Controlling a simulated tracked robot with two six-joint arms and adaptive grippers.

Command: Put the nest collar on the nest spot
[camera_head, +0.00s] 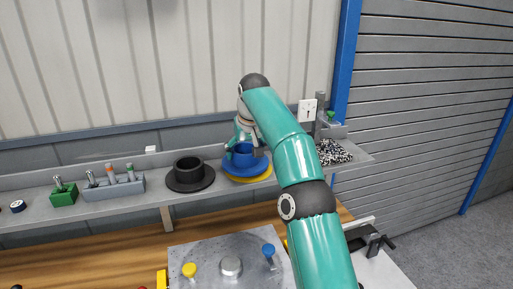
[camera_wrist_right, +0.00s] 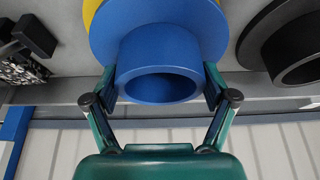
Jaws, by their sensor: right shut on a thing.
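A blue flanged collar (camera_head: 243,168) is at the shelf, over a yellow disc (camera_head: 262,177) whose edge shows below it. I cannot tell whether the two touch. My right gripper (camera_head: 245,152) is shut on the blue collar's upright sleeve. The right wrist view shows a finger on each side of the blue sleeve (camera_wrist_right: 160,45), with the yellow edge (camera_wrist_right: 90,10) behind its flange. A black flanged collar (camera_head: 189,177) sits on the shelf to the left. I cannot tell which spot is the nest spot. My left gripper is not in view.
The grey shelf (camera_head: 135,205) also carries a grey block with upright pegs (camera_head: 113,188), a green block (camera_head: 64,197) and a speckled black-and-white piece (camera_head: 333,152). A metal plate (camera_head: 205,262) with a yellow knob (camera_head: 189,269) and blue knob (camera_head: 268,249) lies on the bench below.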

